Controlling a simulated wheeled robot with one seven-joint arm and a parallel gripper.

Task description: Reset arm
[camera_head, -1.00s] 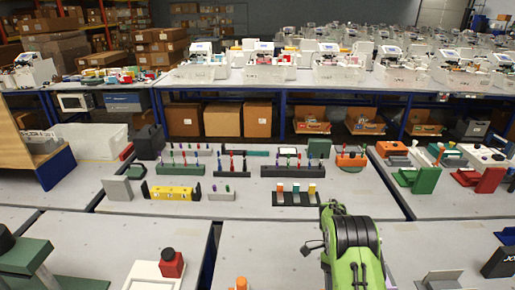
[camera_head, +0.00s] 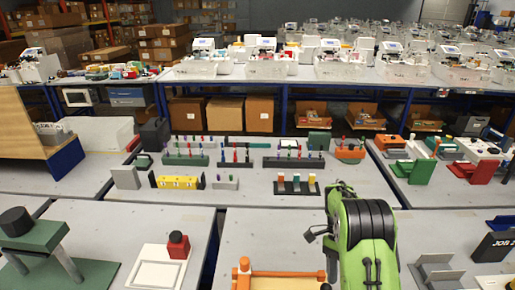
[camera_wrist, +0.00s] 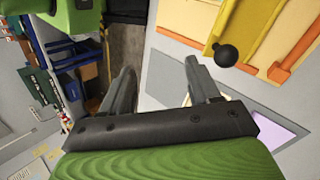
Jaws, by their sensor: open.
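My gripper (camera_wrist: 160,68) shows in the wrist view with its two grey fingers apart and nothing between them. To the right of the fingers are a black ball-shaped knob (camera_wrist: 225,54) and a yellow panel with orange edges (camera_wrist: 245,28). The knob looks apart from the fingers, but the depth is hard to judge. In the head view my green and black arm rises at the lower right, and my gripper is hidden there. An orange frame with a round-topped post (camera_head: 275,279) is partly cut off at the bottom edge, left of my arm.
A white box with a red and black knob (camera_head: 165,262) and a green stand with a black top (camera_head: 40,240) are on the near left table. Grey angled plates (camera_head: 445,272) lie right of my arm. The middle table (camera_head: 240,203) holds racks of pens.

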